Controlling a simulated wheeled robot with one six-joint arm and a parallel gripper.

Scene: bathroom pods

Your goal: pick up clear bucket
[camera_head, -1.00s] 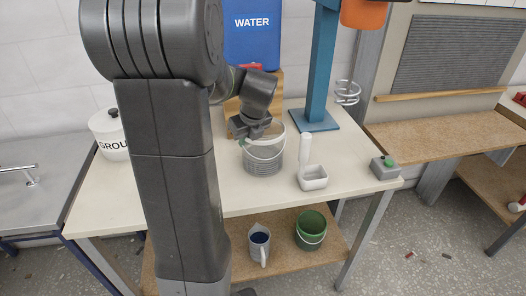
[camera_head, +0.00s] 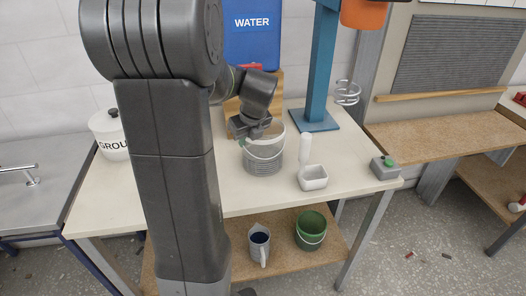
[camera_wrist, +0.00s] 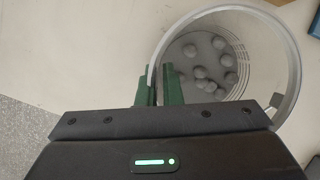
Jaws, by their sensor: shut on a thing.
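The clear bucket (camera_head: 264,160) stands upright on the white table, a see-through pail with a pale rim, a thin handle and grey ridged lower walls. In the wrist view its round rim (camera_wrist: 291,62) shows from above, with several grey lumps seen inside. My gripper (camera_head: 247,141) is at the bucket's left back rim. In the wrist view my gripper (camera_wrist: 160,84) has its green fingers on either side of the bucket's left wall, shut on it. The bucket seems to rest on or just above the table; I cannot tell which.
A white scoop (camera_head: 313,177) lies right of the bucket, and a grey box with a green button (camera_head: 384,167) sits at the table's right corner. A blue post (camera_head: 319,75) and blue WATER container (camera_head: 250,35) stand behind. A white pot (camera_head: 108,135) is left.

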